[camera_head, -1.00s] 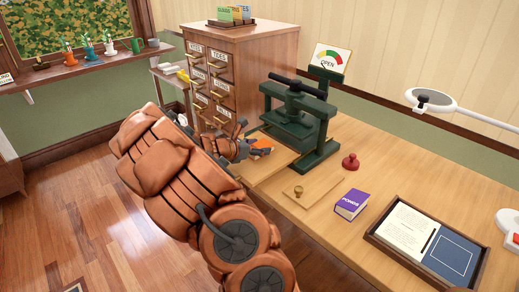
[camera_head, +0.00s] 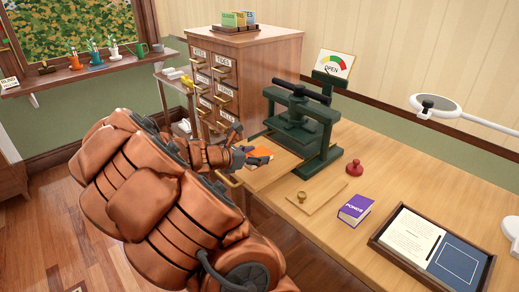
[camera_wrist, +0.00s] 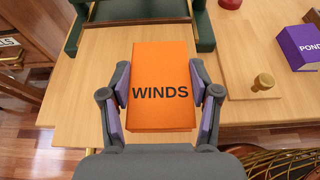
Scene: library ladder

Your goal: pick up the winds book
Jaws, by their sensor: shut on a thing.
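The winds book is an orange block with "WINDS" in dark letters. In the wrist view the winds book (camera_wrist: 161,70) lies between the two fingers of my gripper (camera_wrist: 161,100), whose pads press its left and right sides. My gripper is shut on it. In the head view only a small orange part of the book (camera_head: 258,153) shows at my gripper (camera_head: 255,158), near the left end of the desk beside the green press. My arm hides much of it there. I cannot tell whether the book still touches the desk.
A green book press (camera_head: 305,125) stands just behind my gripper. A purple "PONDS" book (camera_head: 356,208), a red knobbed stamp (camera_head: 354,167), a board with a brass knob (camera_head: 316,194) and a tray (camera_head: 377,237) are on the desk. A drawer cabinet (camera_head: 258,62) stands at the back.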

